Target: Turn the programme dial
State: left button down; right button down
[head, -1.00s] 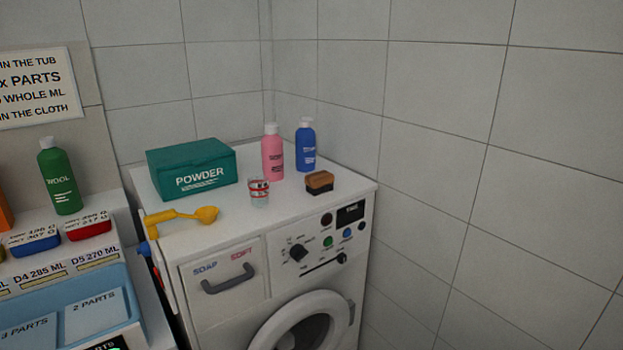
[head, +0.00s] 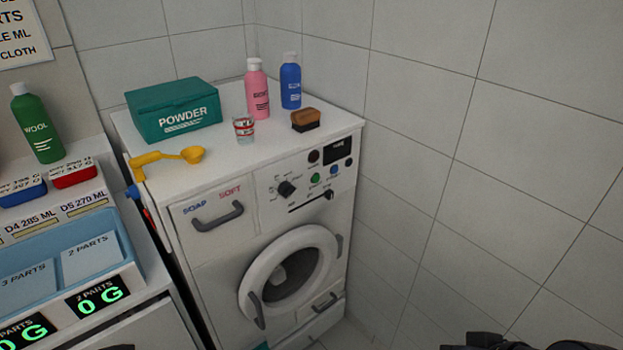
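The programme dial (head: 287,188) is a round black knob with small marks around it, on the front control panel of the white washing machine (head: 210,260). Nothing touches it. Green (head: 315,178) and blue (head: 334,170) buttons, a dark red one (head: 313,156) and a black slider (head: 328,195) sit to its right, below and beside a dark display (head: 338,147). A dark part of my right arm shows at the bottom right edge, well away from the dial; its fingers cannot be made out. My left gripper is not in view.
On the machine stand a powder box (head: 172,112), yellow scoop (head: 168,159), small cup (head: 244,130), pink bottle (head: 257,92), blue bottle (head: 290,82) and brush (head: 306,120). The soap drawer (head: 215,210) and round door (head: 290,272) are shut. A tiled wall is at right.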

aim_at(286, 189)
jog(key=i+z, duration=0.15)
jog(key=z, duration=0.2)
jog(key=i+j+z, duration=0.1)
jog(key=z, duration=0.25)
jog(key=i+j+z, duration=0.1)
jog(key=z, duration=0.25)
jog(key=i+j, duration=0.05)
